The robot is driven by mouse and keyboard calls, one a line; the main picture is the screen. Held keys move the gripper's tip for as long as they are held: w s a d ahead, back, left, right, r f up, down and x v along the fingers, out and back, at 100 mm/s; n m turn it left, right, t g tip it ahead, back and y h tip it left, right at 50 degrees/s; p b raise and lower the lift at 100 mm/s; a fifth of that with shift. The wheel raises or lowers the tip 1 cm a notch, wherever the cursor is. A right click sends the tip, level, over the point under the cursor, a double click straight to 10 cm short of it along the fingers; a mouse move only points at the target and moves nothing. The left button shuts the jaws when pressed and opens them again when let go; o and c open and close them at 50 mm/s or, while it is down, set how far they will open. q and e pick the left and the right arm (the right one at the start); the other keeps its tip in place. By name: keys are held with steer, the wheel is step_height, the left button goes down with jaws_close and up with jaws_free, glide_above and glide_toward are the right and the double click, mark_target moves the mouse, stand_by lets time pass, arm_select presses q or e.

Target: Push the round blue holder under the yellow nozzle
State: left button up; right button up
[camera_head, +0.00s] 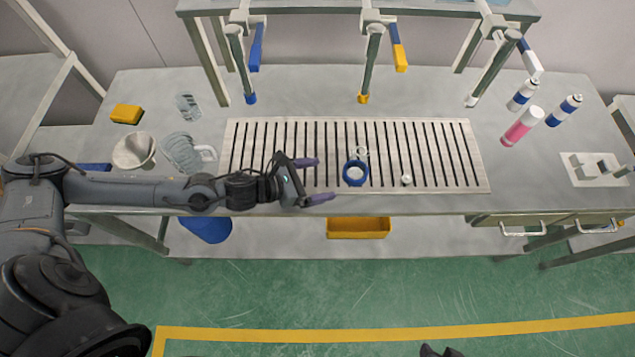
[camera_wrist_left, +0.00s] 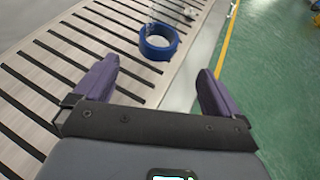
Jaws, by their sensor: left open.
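The round blue holder (camera_head: 355,183) is a ring on the slatted strip of the bench, right of centre and near its front edge. In the left wrist view the blue holder (camera_wrist_left: 158,53) lies ahead, beyond the fingertips. The yellow nozzle (camera_head: 363,98) is the yellow tip of the middle post, behind the holder and slightly to its right in the head view. My left gripper (camera_head: 326,180) is open and empty, left of the holder, its purple fingers pointing toward it with a gap between. The left gripper also shows in the left wrist view (camera_wrist_left: 158,70).
A clear small piece (camera_head: 361,152) sits just behind the holder. A small white cap (camera_head: 406,181) lies to its right. Other posts carry a blue tip (camera_head: 250,98) and a white tip (camera_head: 471,101). A pink can (camera_head: 520,129) stands farther right. The slats between holder and yellow nozzle look otherwise clear.

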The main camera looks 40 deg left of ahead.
mark_target(348, 172)
arm_select(q)
steer(key=shift+w, duration=0.25)
steer(key=shift+w, duration=0.15)
steer(key=shift+w+d+f, duration=0.1)
steer(key=shift+w+d, duration=0.1)
steer(key=x, duration=1)
steer(key=c, duration=1.1)
steer(key=shift+o, duration=0.2)
steer(key=shift+w+a, duration=0.15)
